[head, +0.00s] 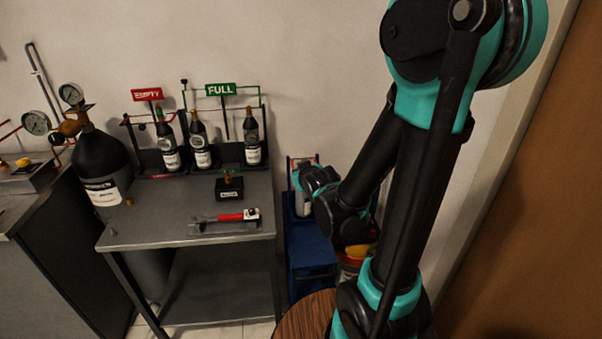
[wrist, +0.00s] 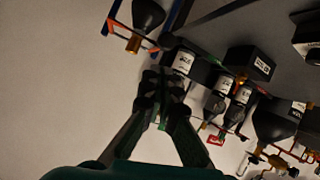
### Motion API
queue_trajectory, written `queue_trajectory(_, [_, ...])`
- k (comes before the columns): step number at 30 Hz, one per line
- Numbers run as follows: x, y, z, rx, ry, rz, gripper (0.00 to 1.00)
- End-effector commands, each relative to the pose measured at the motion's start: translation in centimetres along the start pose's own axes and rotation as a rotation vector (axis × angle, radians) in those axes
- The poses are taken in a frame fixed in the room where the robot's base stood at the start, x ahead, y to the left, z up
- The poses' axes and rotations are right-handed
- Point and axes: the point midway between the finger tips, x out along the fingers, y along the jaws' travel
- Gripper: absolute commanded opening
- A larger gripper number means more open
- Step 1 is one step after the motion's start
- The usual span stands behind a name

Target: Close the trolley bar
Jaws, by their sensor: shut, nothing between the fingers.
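The blue trolley (head: 311,254) stands on the floor against the wall, right of the grey bench, partly hidden by my arm. An orange-red bar shows at its top (head: 316,159), and in the wrist view an orange-red bar (wrist: 117,29) runs beside a dark cylinder (wrist: 149,12) with a brass valve (wrist: 133,44). Whether the bar is swung open or across the cylinder I cannot tell. My gripper (wrist: 164,78) is shut and empty, its fingertips apart from the bar in the wrist picture. In the head view my wrist is at the trolley's upper part and hides the fingers.
The grey bench (head: 150,232) is left of the trolley, holding a red-handled wrench (head: 232,217), a small black block (head: 229,188) and several bottles in racks under EMPTY and FULL signs. A large dark cylinder (head: 101,163) stands at its left. A round wooden top (head: 305,318) is in front.

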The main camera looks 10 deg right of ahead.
Motion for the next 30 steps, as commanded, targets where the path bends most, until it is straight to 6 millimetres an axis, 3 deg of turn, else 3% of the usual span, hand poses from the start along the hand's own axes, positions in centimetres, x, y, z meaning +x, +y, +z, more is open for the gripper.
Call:
queue_trajectory(9, [-2.8, 0.0, -0.2, -0.001, 0.010, 0.000, 0.00])
queue_trajectory(19, [-4.0, 0.3, 0.2, 0.007, -0.006, 0.005, 0.00])
queue_trajectory(23, [-4.8, 1.5, 3.2, 0.050, -0.116, 0.023, 0.00])
queue_trajectory(30, [-9.4, 3.1, 12.3, 0.199, -0.470, 0.034, 0.00])
